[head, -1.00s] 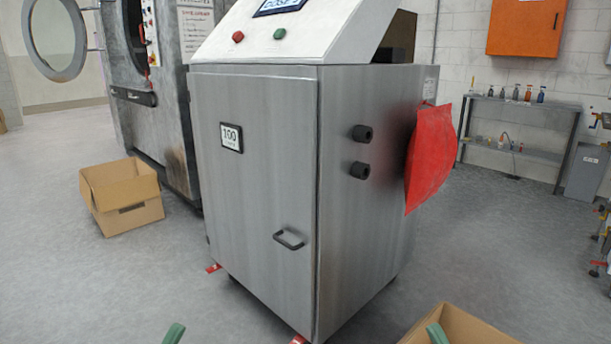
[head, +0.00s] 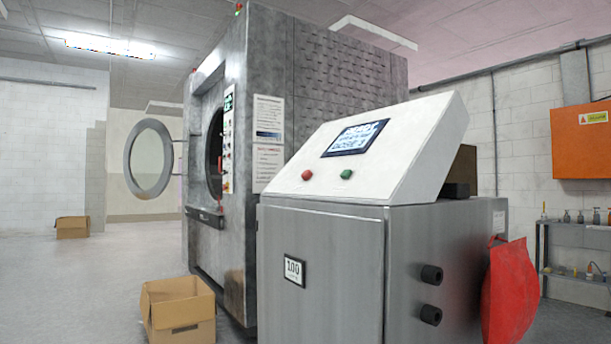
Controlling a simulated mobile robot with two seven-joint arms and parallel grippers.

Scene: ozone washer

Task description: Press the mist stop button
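A steel cabinet (head: 320,262) stands in front of me with a white sloped console (head: 392,158) on top. The console carries a red round button (head: 307,175) at the left and a green round button (head: 346,174) to its right. A lit display (head: 355,138) sits above them; its text is too small to read surely. I cannot read any label naming the mist stop button. Neither of my grippers shows in the head view.
A large washer (head: 270,110) with its round door (head: 148,158) open stands behind the cabinet. An open cardboard box (head: 180,318) sits on the floor at the cabinet's left. A red bag (head: 510,290) hangs on its right side.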

